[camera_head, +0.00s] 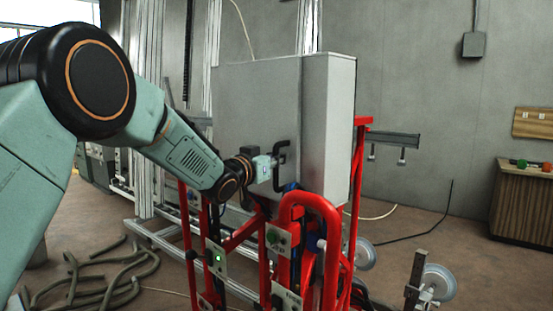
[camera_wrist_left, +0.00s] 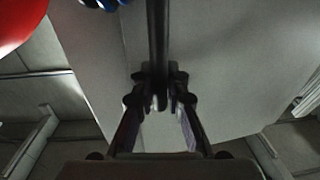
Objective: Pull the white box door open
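The white box (camera_head: 328,120) stands on a red frame in the middle of the head view. Its door (camera_head: 245,105) is the broad pale panel on the left and looks closed or nearly so; I see no clear gap. A black handle (camera_head: 282,165) sits near the door's right edge. My left gripper (camera_head: 273,165) is at the handle. In the left wrist view the handle (camera_wrist_left: 157,35) is a dark bar running down between the fingertips of my left gripper (camera_wrist_left: 158,98), which look closed on it. My right gripper is in neither view.
Red tubular frame (camera_head: 312,205) with control plates stands below and in front of the box. Grey hoses (camera_head: 95,280) lie on the floor at left. A wooden cabinet (camera_head: 525,205) stands far right. Floor between frame and cabinet is mostly open, with a wheel and cables.

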